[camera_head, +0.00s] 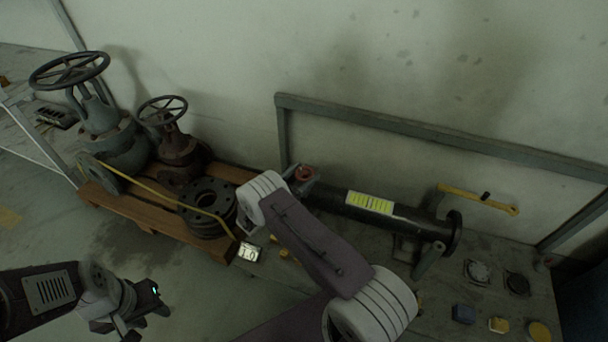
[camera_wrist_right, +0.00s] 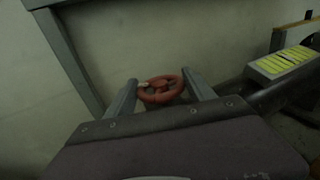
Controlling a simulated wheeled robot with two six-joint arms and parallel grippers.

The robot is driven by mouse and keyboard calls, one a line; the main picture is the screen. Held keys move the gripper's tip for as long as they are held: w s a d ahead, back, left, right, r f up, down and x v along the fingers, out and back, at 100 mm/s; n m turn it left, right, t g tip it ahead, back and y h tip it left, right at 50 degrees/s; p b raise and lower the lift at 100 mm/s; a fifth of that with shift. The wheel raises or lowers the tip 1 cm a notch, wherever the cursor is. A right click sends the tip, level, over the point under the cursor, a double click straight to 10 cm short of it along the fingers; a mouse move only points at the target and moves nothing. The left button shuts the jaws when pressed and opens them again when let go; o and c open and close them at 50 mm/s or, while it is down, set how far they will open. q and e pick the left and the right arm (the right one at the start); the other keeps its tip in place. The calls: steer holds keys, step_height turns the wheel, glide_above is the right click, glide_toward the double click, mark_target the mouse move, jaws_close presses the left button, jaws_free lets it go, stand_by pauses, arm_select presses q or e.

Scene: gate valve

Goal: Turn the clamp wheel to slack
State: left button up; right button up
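The clamp wheel is a small red handwheel (camera_head: 304,173) at the left end of the dark pipe (camera_head: 335,198) in the head view. In the right wrist view the red wheel (camera_wrist_right: 161,95) sits between the two fingertips of my right gripper (camera_wrist_right: 160,77). The fingers are spread wide, one on each side of the wheel. I cannot tell whether they touch its rim. In the head view my right arm hides most of that gripper.
A grey metal frame (camera_head: 430,130) stands behind the pipe against the wall. A wooden pallet (camera_head: 150,213) with valves and flanges is at left. Several small parts lie at the bench's front right.

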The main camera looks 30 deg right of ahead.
steer(key=shift+c, duration=1.3)
steer(key=shift+r+t+p, duration=0.2)
steer(key=shift+t+p, duration=0.1)
steer(key=shift+p, duration=0.35)
steer(key=n+t+y+p, duration=0.3)
steer(key=t+p, duration=0.1)
steer(key=p, duration=0.1)
steer(key=shift+s+d+n+p, duration=0.1)
steer(key=shift+s+n+p, duration=0.05)
steer(key=shift+n+p, duration=0.25)
steer(key=shift+n+t+y+p, duration=0.9)
steer(key=shift+t+y+p, duration=0.1)
steer(key=shift+t, duration=0.2)
steer(key=shift+f+n+t+y+p, duration=0.2)
steer(key=shift+n+t+y+p, duration=0.35)
steer(key=shift+n+t+y, duration=0.5)
steer(key=shift+g, duration=0.25)
steer(key=o, duration=1.4)
steer(key=shift+c, duration=0.2)
